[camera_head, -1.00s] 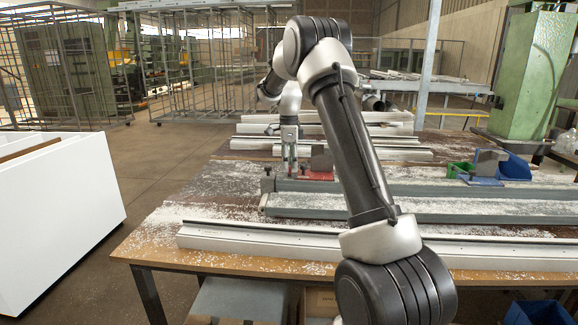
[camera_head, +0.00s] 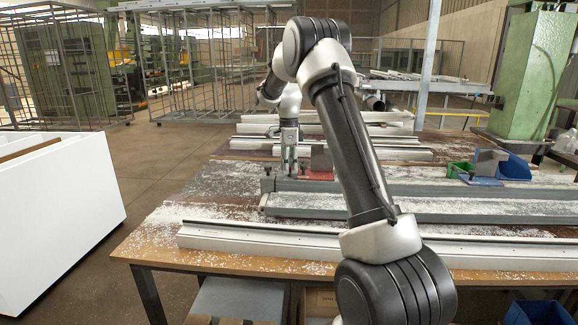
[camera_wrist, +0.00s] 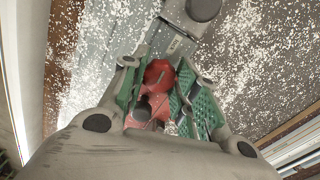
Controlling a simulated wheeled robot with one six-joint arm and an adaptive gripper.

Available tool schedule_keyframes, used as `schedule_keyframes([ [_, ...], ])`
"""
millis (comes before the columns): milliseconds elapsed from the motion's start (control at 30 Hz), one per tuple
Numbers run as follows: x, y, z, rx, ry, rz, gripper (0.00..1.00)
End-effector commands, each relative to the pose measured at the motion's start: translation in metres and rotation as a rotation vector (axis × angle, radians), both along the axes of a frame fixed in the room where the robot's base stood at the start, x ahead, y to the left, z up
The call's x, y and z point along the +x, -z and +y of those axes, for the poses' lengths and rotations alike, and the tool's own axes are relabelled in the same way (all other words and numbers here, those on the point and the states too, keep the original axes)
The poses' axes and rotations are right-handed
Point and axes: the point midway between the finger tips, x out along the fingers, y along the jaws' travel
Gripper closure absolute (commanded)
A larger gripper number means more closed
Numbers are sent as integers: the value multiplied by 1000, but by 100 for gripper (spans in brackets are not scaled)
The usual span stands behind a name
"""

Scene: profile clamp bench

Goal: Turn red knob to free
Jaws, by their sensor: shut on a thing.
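The red knob (camera_wrist: 159,73) shows in the wrist view between the two green-padded fingers of my gripper (camera_wrist: 160,88). The gripper is shut on it, and the fingers hide its sides. In the head view my gripper (camera_head: 290,167) points down at the left end of the grey profile clamp (camera_head: 330,186), with its tips low at the clamp. A red part (camera_head: 317,176) of the clamp shows just right of the fingers. The knob itself cannot be told apart there.
A white profile (camera_head: 270,240) lies along the front of the chip-strewn wooden table (camera_head: 150,243). More white profiles (camera_head: 385,153) lie behind the clamp. A blue bin (camera_head: 514,168) and a green bin (camera_head: 460,169) stand at the right. A green machine column (camera_head: 535,75) rises behind.

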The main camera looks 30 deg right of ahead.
Motion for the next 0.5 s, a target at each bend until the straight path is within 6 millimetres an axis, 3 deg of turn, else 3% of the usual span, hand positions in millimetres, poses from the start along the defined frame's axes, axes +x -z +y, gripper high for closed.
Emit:
schedule_keyframes([
  [500,0,-1,0,0,-333,-1,94],
])
